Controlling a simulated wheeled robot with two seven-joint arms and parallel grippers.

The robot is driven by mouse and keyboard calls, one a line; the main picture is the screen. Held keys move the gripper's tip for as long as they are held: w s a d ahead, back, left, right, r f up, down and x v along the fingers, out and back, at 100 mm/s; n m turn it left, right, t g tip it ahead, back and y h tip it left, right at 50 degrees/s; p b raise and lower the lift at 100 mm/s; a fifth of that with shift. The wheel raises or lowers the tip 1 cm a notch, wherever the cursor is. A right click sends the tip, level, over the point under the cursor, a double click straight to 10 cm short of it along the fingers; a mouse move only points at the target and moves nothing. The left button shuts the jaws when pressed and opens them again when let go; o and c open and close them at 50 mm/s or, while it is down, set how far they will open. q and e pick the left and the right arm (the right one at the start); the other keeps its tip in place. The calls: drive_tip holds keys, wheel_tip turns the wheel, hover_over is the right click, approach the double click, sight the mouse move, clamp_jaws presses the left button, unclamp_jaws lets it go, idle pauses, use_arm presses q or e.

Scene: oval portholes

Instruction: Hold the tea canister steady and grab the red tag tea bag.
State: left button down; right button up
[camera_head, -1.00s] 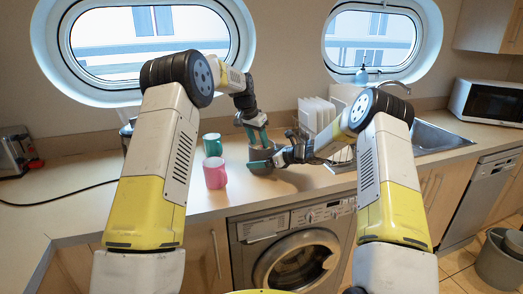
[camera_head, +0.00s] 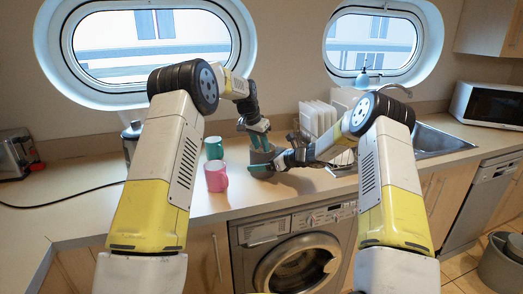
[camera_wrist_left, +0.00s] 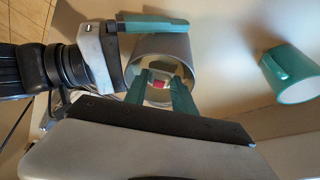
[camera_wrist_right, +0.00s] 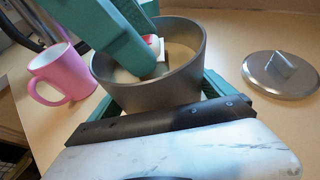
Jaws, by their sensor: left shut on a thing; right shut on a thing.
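The tea canister (camera_head: 262,157) is a grey, open-topped cylinder standing on the counter; it also shows in the right wrist view (camera_wrist_right: 150,96). My right gripper (camera_head: 268,166) is shut on the canister from the side, a teal finger showing along its wall. My left gripper (camera_wrist_left: 160,92) reaches down from above with its teal fingertips inside the canister. The red tag tea bag (camera_wrist_left: 159,84) shows red and white between those fingertips, which are shut on it; it also shows in the right wrist view (camera_wrist_right: 151,42). The rest of the canister's inside is partly hidden by the fingers.
A pink mug (camera_head: 216,176) and a green mug (camera_head: 213,148) stand left of the canister. A grey lid (camera_wrist_right: 281,76) lies on the counter beside it. A rack of white plates (camera_head: 318,117) and the sink (camera_head: 440,140) are to the right.

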sight(261, 148)
drive_tip(key=o, duration=1.6)
use_arm(q)
wheel_tip(261, 148, up, 9)
